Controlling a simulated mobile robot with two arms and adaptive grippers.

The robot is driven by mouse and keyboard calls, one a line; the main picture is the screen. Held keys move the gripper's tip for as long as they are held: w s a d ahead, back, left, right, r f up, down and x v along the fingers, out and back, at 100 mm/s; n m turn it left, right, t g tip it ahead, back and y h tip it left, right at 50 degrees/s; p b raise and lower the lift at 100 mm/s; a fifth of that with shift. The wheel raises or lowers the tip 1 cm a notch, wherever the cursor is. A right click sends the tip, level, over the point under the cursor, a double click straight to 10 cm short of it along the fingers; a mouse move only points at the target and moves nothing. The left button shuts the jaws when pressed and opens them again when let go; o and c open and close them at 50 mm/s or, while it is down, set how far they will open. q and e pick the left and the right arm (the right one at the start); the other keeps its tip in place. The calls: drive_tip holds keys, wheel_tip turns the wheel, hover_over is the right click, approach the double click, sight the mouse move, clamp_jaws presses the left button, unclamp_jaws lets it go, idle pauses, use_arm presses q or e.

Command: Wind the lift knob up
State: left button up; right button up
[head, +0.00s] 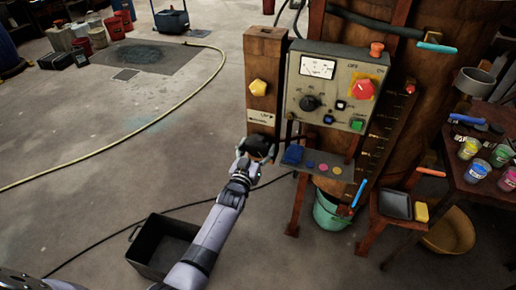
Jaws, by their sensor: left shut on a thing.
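A wooden post (262,58) stands at the left of the control panel. It has a yellow lobed knob (258,88) high up and a small white label (261,118) that seems to read LIFT below it. My left gripper (262,147) is shut at the post just under this label, on what appears to be the lift knob. The fingers hide the knob, so its shape and angle cannot be told. My left arm reaches up to it from the bottom of the view. My right gripper is not in view.
The control panel (337,68) carries a dial, a red button (363,89) and a black knob (309,103). A shelf (318,169) with coloured buttons juts out right of my gripper. A black open bin (160,247) stands on the floor left of my arm. A side table with paint jars is at right.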

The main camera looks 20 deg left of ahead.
use_arm(q)
drive_tip(key=m, duration=0.3)
drive_tip(key=shift+a+f+m, duration=0.1)
drive_tip(key=shift+f+m, duration=0.05)
drive_tip(key=shift+m, duration=0.15)
drive_tip(key=m+b, duration=0.1)
drive_tip(key=m, duration=0.3)
drive_tip(key=shift+a+m, duration=0.1)
drive_tip(key=shift+m, duration=0.2)
drive_tip(key=m+b, duration=0.1)
drive_tip(key=m, duration=0.3)
drive_tip(key=shift+a+m+b, duration=0.1)
drive_tip(key=shift+m+b, duration=0.2)
drive_tip(key=shift+b, duration=0.05)
drive_tip(key=m, duration=0.2)
drive_tip(key=m+b, duration=0.1)
drive_tip(key=m, duration=0.1)
drive_tip(key=shift+r+m, duration=0.2)
drive_tip(key=shift+m, duration=0.1)
drive_tip(key=m+b, duration=0.1)
drive_tip(key=m, duration=0.2)
drive_tip(key=shift+r+m, duration=0.1)
drive_tip(key=shift+m, duration=0.2)
drive_tip(key=m, duration=0.2)
drive_tip(key=shift+a+r+m+b, duration=0.1)
drive_tip(key=shift+m+b, duration=0.2)
drive_tip(key=shift+b, duration=0.1)
drive_tip(key=m, duration=0.3)
drive_tip(key=shift+r+m, duration=0.15)
drive_tip(key=shift+m, duration=1.95)
